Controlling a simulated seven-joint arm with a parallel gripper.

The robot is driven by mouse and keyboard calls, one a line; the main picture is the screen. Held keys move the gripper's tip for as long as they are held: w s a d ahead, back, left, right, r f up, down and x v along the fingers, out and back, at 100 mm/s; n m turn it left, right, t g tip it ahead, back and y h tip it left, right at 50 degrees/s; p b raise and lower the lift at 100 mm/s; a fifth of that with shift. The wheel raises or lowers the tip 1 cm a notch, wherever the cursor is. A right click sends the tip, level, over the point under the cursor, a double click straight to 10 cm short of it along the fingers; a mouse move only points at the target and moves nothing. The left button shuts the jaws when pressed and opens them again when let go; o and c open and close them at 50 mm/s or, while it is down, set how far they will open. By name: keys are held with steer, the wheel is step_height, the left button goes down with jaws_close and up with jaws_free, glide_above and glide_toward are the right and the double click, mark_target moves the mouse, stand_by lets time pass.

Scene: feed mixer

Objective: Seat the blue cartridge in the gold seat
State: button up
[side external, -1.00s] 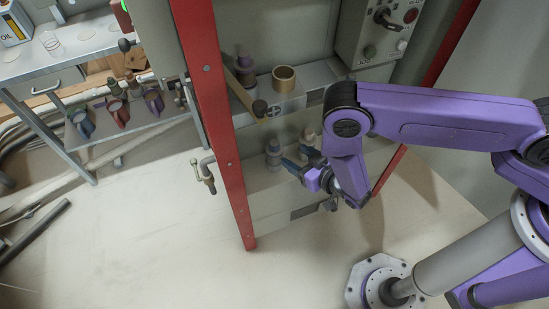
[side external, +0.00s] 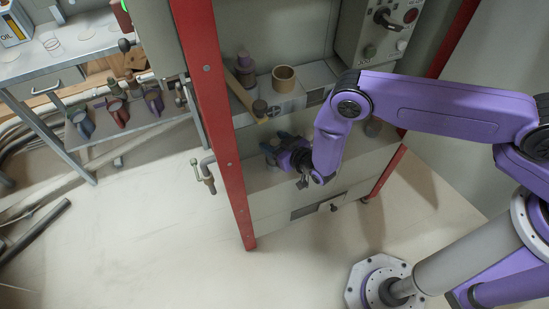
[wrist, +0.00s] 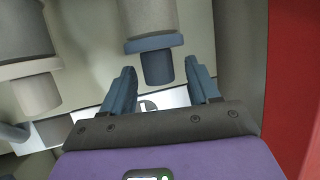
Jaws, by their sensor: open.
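The blue cartridge (wrist: 151,44) shows in the wrist view as a grey body with a blue collar and a narrower blue end. My gripper (wrist: 162,72) is open. Its two fingertips appear either side of the blue end, with a gap on both sides; I cannot tell how deep they reach around it. In the side view my gripper (side external: 276,147) is over the lower shelf and hides the cartridge. The gold seat (side external: 284,81) is an open-topped ring on the upper ledge, with nothing seen in it.
A beige-collared cartridge (wrist: 28,75) stands left of the blue one in the wrist view. A purple-topped piece (side external: 244,62) is left of the gold seat. A handle with a dark knob (side external: 260,108) juts out before the ledge. A red post (side external: 215,110) stands at the left.

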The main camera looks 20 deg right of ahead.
steer(key=shift+x, duration=1.15)
jaws_close()
steer(key=shift+r, duration=0.2)
